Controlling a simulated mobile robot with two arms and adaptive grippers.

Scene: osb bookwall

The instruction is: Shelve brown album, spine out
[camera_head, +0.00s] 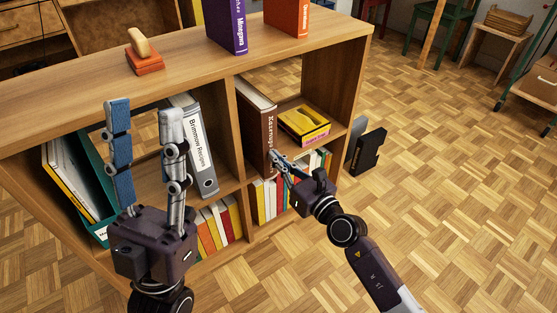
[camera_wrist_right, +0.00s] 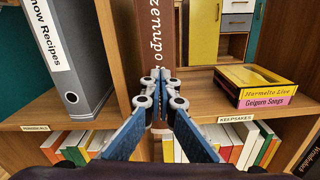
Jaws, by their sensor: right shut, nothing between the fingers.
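The brown album (camera_head: 270,135) stands upright in the upper right compartment of the shelf, against the middle divider, with its lettered spine facing out. Its spine also shows in the right wrist view (camera_wrist_right: 155,30). My right gripper (camera_head: 279,160) is shut and empty, with its fingertips just in front of the lower spine. My left gripper (camera_head: 145,108) is open and empty, raised in front of the left compartment.
Yellow and pink boxes (camera_head: 304,122) lie right of the album. A grey binder (camera_head: 198,150) stands left of the divider. Books (camera_head: 220,225) fill the lower row. Purple (camera_head: 226,25) and orange (camera_head: 288,16) volumes stand on top. A black object (camera_head: 368,152) stands on the floor.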

